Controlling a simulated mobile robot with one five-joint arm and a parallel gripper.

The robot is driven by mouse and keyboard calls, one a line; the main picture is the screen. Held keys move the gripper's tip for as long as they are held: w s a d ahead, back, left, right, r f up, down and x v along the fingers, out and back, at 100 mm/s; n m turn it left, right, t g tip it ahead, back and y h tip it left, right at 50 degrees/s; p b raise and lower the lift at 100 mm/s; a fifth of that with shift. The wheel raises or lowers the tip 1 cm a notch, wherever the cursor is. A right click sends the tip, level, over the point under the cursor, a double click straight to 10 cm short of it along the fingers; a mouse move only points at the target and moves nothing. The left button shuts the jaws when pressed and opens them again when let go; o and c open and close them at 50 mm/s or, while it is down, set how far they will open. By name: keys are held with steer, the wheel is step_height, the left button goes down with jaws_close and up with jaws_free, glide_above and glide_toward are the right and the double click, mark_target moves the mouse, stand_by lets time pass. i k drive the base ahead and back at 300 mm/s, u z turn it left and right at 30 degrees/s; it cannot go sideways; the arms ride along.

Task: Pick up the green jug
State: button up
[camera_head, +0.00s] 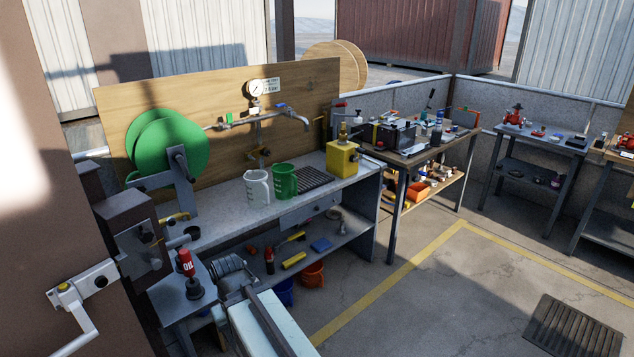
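The green jug (285,181) stands upright on the grey workbench (220,219), below the tap. A white jug (257,188) stands close at its left and a dark slatted drain grate (315,178) lies at its right. The green jug's front is clear to see, and a handle shows at its right side. My gripper is not seen in this view, so its state and its place relative to the jug do not show.
A tap pipe (260,121) runs above the jugs on a wooden backboard. A yellow can (342,158) stands on the right end of the bench, a green reel (166,142) at the left. Open concrete floor (430,290) lies to the right.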

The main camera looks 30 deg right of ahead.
mark_target(284, 178)
steer(key=z, duration=3.2)
steer(key=k, duration=1.25)
steer(key=u, duration=2)
steer(key=i, duration=1.7)
